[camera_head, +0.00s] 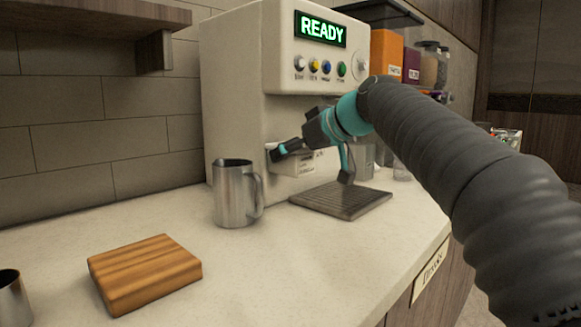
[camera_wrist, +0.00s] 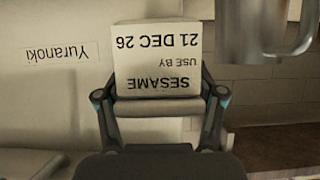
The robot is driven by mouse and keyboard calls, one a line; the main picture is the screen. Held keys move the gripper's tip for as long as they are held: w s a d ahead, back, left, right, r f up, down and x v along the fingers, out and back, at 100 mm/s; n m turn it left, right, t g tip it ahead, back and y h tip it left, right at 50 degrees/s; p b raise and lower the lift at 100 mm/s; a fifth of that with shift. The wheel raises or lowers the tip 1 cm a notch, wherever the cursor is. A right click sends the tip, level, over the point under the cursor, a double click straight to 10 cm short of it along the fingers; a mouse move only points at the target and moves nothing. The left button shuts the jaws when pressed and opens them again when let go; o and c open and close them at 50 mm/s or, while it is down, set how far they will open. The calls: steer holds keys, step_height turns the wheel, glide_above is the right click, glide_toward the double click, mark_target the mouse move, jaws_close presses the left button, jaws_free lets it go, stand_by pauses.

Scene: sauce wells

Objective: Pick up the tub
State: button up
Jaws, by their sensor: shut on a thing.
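The tub (camera_wrist: 160,60) is a pale box whose label reads SESAME, USE BY 21 DEC 26, upside down in the wrist view. My gripper (camera_wrist: 160,103) is shut on it, with one finger on each side of its near end. In the head view the tub (camera_head: 298,163) shows as a pale shape in front of the coffee machine, beside the back left of the drip tray. My gripper partly covers it there. Whether its underside touches anything is hidden.
The coffee machine (camera_head: 235,90) with a READY display stands close behind. A steel jug (camera_head: 234,195) stands left of the drip tray (camera_head: 340,202). A wooden block (camera_head: 145,272) and a metal cup (camera_head: 12,300) are nearer. The front middle counter is clear.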

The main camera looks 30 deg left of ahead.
step_height(320, 180, up, 3)
steer(key=shift+r+p, duration=0.1)
steer(key=shift+p, duration=0.3)
steer(key=s+d+b, duration=0.2)
steer(key=d, duration=0.7)
steer(key=s+d+b, duration=0.2)
steer(key=s+d, duration=0.1)
steer(key=d, duration=0.6)
steer(key=shift+s+d+f, duration=0.2)
steer(key=shift+s+d, duration=0.05)
steer(key=shift+d, duration=0.15)
steer(key=shift+w, duration=0.15)
